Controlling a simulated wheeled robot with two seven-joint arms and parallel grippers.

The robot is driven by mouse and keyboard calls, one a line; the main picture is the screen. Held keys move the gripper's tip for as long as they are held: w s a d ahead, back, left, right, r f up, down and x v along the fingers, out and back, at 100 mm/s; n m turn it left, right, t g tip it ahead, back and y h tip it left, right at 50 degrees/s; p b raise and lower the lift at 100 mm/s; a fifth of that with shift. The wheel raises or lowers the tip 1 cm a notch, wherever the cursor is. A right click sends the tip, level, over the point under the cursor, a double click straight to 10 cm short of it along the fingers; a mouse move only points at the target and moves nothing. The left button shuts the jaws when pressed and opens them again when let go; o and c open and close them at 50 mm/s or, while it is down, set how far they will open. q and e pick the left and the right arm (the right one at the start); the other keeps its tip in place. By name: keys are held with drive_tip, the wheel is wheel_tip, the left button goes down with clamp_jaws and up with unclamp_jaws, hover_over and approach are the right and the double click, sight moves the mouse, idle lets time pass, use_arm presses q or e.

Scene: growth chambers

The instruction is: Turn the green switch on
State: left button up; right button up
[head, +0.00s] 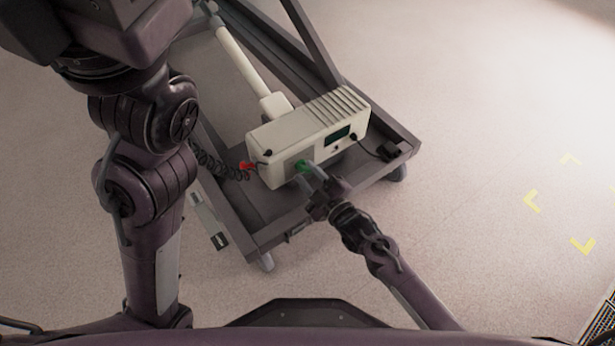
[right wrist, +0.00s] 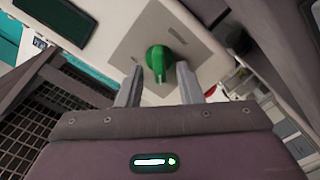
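The green switch (right wrist: 159,62) is a round knob on a grey plate (right wrist: 135,40) on the front of a white box-shaped device. In the head view the switch (head: 303,166) shows at the left part of the device's front. My right gripper (right wrist: 160,85) is open, with its two fingers apart on either side of the knob's lower part; I cannot tell whether they touch it. In the head view my right gripper (head: 312,178) is right at the switch and partly hides it. My left arm comes in at the upper left; its gripper is not in view.
The white device (head: 310,132) sits on a dark wheeled cart (head: 285,205) and has a small dark display (head: 337,135). A red clip (head: 247,165) with a coiled dark cable is at its left. The floor to the right is clear, with yellow markings (head: 532,201).

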drive_tip(key=shift+w+a, duration=0.2)
drive_tip(key=shift+w, duration=0.05)
clamp_jaws()
